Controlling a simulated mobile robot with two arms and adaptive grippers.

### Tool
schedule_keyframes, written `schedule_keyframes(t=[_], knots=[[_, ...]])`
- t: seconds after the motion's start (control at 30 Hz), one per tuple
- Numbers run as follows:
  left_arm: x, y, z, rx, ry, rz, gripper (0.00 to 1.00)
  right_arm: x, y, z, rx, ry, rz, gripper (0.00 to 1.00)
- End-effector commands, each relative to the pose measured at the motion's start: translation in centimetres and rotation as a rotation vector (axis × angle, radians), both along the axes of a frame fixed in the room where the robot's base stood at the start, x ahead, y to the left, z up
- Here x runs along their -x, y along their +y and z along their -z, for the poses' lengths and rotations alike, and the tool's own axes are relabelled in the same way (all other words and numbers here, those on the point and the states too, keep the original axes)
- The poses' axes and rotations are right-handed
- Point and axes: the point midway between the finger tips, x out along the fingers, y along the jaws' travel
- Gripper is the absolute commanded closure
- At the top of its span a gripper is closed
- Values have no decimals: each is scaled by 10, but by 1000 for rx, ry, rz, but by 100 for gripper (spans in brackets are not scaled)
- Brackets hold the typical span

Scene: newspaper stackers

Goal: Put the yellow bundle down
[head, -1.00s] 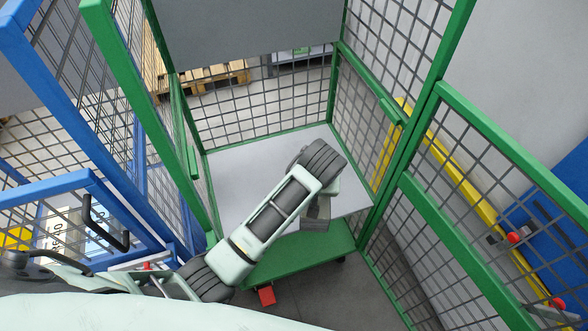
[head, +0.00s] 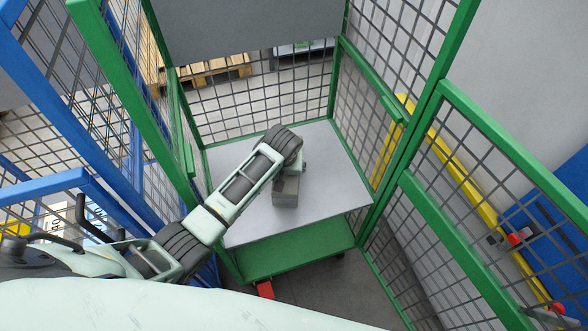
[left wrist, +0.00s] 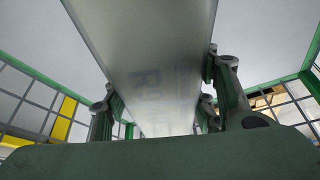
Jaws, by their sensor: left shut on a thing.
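My left arm reaches into the green mesh cart (head: 405,185), over its light grey shelf (head: 235,220). In the left wrist view my left gripper (left wrist: 165,105) is shut on a long grey bundle (left wrist: 150,55), with fingers on both sides of it. The bundle looks grey, not yellow, with faint marks on its face. In the head view a small grey block (head: 286,190) shows below the wrist at the shelf's middle; I cannot tell whether it touches the shelf. The left fingertips are hidden there. My right gripper is not in view.
Mesh walls enclose the shelf on the left, back and right; a grey panel (head: 250,30) hangs above the back. A lower green deck (head: 295,255) lies beneath. A blue mesh cart (head: 75,115) stands close at left, a yellow rail (head: 450,165) at right. The shelf around the block looks clear.

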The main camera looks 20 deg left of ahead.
Motion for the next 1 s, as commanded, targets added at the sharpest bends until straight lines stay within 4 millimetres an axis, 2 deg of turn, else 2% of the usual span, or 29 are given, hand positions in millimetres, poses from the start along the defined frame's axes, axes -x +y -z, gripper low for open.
schedule_keyframes(t=[0.3,0.77,0.8,1.0], knots=[[-2,0,33,0,-5,0,100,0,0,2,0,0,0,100],[-2,-1,40,2,-6,1,100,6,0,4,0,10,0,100],[0,0,43,0,1,0,46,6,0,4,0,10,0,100],[0,0,42,0,1,0,29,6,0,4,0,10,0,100]])
